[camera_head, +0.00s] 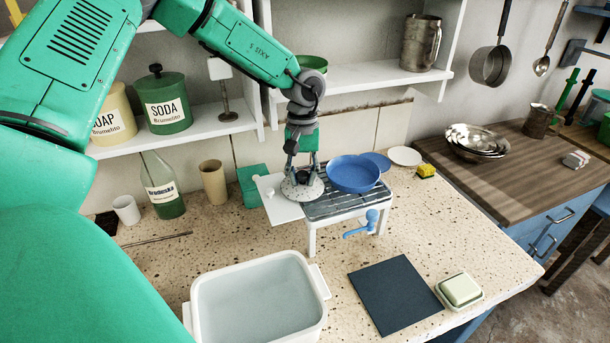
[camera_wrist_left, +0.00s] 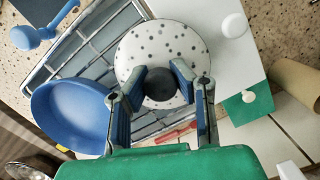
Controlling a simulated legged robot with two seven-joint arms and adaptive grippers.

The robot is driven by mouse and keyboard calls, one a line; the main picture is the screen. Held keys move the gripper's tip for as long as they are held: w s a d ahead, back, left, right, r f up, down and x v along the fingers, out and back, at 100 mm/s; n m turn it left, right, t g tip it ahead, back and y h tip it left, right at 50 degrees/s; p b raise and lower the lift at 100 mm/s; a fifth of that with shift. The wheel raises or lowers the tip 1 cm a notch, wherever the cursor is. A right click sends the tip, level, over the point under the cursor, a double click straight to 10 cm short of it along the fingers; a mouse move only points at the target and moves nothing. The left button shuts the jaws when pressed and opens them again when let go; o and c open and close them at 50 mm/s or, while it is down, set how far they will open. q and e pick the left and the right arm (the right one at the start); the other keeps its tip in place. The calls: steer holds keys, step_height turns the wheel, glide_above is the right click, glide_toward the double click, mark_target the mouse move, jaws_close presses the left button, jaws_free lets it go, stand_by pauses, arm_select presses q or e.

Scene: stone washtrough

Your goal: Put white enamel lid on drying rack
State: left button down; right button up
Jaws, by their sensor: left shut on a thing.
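The white enamel lid (camera_head: 296,191) is round with dark speckles and a dark knob. In the left wrist view the lid (camera_wrist_left: 162,45) lies under my fingers. My left gripper (camera_head: 303,176) points down with its fingers shut on the lid's knob; it also shows in the left wrist view (camera_wrist_left: 158,82). The drying rack (camera_head: 335,208) is a slatted grey top on white legs. The lid is over the rack's left end and partly over a white board beside it. I cannot tell whether it touches the rack. My right gripper is not in view.
A blue bowl (camera_head: 353,173) sits on the rack, right of the lid. A water-filled basin (camera_head: 257,300) stands in front. A green box (camera_head: 251,183) and beige cup (camera_head: 213,181) stand behind left.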

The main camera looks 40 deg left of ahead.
arm_select(q)
steer(key=shift+f, duration=0.3)
steer(key=c, duration=1.3)
jaws_free()
step_height(320, 180, up, 12)
steer(key=w+a, duration=0.1)
steer(key=shift+w+a, duration=0.2)
steer(key=shift+w, duration=0.1)
